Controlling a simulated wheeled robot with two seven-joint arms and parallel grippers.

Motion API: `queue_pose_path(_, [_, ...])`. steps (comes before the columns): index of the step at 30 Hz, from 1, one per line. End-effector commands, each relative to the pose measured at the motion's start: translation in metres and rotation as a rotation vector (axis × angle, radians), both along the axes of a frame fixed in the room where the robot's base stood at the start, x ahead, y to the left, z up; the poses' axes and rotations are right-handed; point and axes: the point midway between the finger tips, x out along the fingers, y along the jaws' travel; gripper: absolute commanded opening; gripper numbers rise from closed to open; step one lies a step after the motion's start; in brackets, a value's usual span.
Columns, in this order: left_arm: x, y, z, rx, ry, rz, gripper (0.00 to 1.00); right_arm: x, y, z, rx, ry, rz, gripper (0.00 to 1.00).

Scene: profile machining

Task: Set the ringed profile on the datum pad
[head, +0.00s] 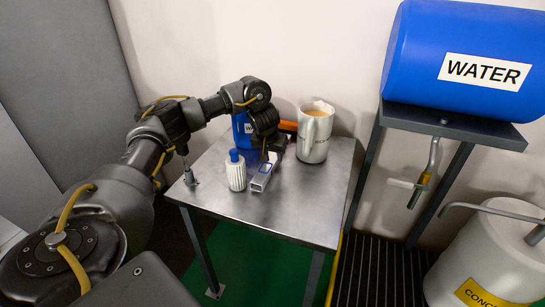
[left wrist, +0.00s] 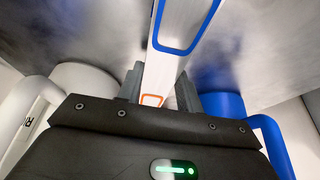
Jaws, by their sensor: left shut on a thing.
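The ringed profile (head: 262,180) is a pale metal bar with a blue outline on its near end, over the table in the head view. In the left wrist view the bar (left wrist: 178,45) runs up between the fingers, with a blue ring and a small orange ring on its face. My left gripper (head: 276,150) is shut on the profile; the fingers also show in the left wrist view (left wrist: 158,92). Whether the bar touches the table I cannot tell. I cannot make out the datum pad. My right gripper is not in view.
The steel table (head: 290,215) also holds a white ribbed bottle with a blue cap (head: 236,172), a large mug (head: 314,132), a blue container (head: 241,130), an orange item (head: 289,126) and a small metal fitting (head: 189,177). The table's front right is clear. A blue water drum (head: 455,65) stands right.

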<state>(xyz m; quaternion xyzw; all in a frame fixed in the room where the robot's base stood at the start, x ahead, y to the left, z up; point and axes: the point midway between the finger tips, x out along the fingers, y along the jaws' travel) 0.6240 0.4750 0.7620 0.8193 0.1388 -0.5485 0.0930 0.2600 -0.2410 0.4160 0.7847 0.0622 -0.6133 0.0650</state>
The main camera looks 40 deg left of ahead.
Motion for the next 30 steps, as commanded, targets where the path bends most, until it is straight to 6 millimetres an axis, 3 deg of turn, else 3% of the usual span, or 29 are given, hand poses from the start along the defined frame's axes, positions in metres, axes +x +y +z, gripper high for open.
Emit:
queue_pose_path(9, [0.000, 0.000, -0.001, 0.000, 0.000, 0.000, 0.03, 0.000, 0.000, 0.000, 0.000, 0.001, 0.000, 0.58])
queue_pose_path(10, [0.000, 0.000, -0.002, 0.000, 0.001, 0.000, 0.37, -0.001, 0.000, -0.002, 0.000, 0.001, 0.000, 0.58])
queue_pose_path(15, [0.000, 0.000, -0.002, 0.000, 0.000, 0.000, 0.58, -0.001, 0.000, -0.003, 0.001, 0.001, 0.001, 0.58])
queue_pose_path(25, [0.000, 0.000, 0.000, 0.000, -0.002, 0.000, 0.58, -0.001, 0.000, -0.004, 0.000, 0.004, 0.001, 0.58])
queue_pose_path(27, [-0.002, -0.001, 0.008, 0.000, -0.002, 0.000, 0.58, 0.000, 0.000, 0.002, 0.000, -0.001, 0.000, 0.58])
queue_pose_path(30, [-0.007, -0.003, 0.024, 0.001, -0.003, -0.002, 0.58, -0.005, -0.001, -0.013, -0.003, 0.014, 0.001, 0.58])
